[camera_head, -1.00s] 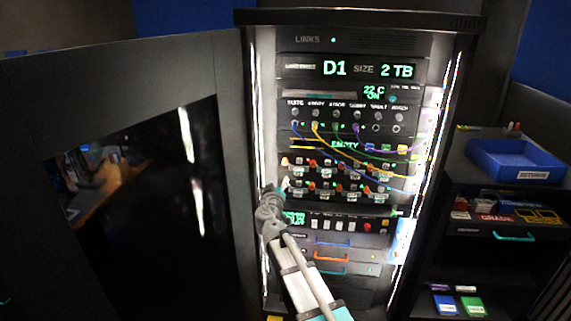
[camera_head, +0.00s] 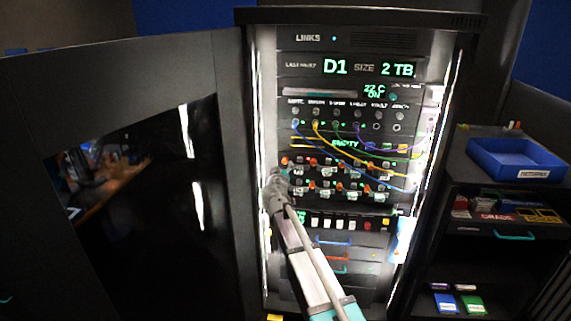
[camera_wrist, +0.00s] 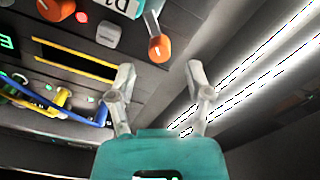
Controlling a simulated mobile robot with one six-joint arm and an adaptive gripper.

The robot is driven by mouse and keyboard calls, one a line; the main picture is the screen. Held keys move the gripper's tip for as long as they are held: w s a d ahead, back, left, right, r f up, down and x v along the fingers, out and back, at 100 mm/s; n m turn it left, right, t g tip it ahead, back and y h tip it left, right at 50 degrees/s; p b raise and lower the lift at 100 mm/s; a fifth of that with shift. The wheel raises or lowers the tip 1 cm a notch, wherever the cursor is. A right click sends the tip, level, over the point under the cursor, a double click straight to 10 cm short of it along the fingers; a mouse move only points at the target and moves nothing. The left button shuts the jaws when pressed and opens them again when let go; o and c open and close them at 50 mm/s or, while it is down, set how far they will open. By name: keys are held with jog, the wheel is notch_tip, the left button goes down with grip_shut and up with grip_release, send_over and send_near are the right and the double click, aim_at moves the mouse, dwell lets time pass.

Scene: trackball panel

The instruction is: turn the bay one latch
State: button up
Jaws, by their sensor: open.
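My gripper (camera_wrist: 160,75) is open in the wrist view, with its two grey fingers apart and nothing between them. An orange latch knob (camera_wrist: 160,49), which looks like the bay one latch, lies just beyond the fingertips, nearer the left finger; no contact is visible. A white label (camera_wrist: 129,6), upside down and partly cut off, sits beside it. In the head view the orange latch (camera_head: 284,161) is at the left end of the upper drive row. My gripper there (camera_head: 276,172) is close to it at the rack's left edge, and its fingers are hard to make out.
A second orange knob (camera_wrist: 57,8) and a grey knob (camera_wrist: 108,34) are near the latch. Blue and yellow cables (camera_head: 345,155) hang across the rack front. The open rack door (camera_head: 225,200) stands to the left. A blue tray (camera_head: 515,160) sits on the right cabinet.

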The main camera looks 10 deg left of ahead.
aim_at(285, 163)
jog(key=shift+w, duration=2)
jog(key=shift+d, duration=0.1)
grip_shut()
